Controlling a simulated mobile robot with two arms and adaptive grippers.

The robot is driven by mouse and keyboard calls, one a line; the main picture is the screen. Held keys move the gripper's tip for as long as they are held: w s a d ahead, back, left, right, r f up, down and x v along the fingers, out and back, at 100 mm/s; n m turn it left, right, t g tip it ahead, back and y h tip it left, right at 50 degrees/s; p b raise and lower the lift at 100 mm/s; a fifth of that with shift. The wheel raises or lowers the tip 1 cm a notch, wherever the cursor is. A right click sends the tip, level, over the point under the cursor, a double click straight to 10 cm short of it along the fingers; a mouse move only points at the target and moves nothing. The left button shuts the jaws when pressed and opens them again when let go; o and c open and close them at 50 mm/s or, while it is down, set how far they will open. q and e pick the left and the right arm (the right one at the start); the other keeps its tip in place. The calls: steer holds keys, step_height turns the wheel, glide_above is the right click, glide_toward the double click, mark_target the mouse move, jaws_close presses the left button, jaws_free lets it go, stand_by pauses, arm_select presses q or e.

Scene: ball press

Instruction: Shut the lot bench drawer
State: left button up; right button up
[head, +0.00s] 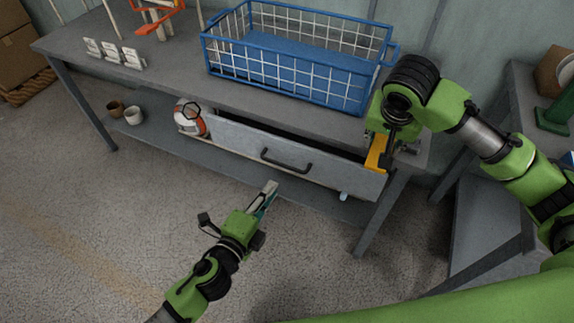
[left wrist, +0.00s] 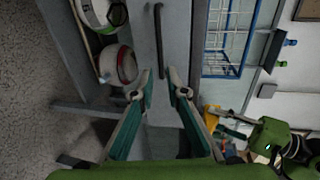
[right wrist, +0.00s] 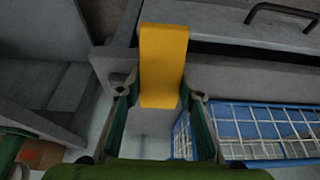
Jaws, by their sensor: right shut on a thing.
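The grey bench drawer (head: 235,143) is pulled partly out, with a dark gap behind its front panel. Its black bar handle (head: 285,162) also shows in the left wrist view (left wrist: 158,35). My left gripper (head: 271,188) is in front of and below the handle, apart from it. Its fingers (left wrist: 161,80) are open and empty. My right gripper is at the drawer's right end and is shut on a yellow block (right wrist: 163,65). The block (head: 376,155) hangs by the drawer's right end; I cannot tell whether it touches the drawer. The right fingertips are partly hidden in the head view.
A blue wire basket (head: 290,75) stands on the bench top (head: 180,78). The floor in front is clear.

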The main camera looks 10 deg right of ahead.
mark_target(287, 166)
arm_select(q)
steer(key=b+x, duration=0.1)
steer(key=x, duration=1)
steer(key=shift+w+d, duration=0.15)
steer(key=shift+w, duration=0.15)
arm_select(e)
steer(key=shift+f, duration=0.7)
arm_select(q)
jaws_close()
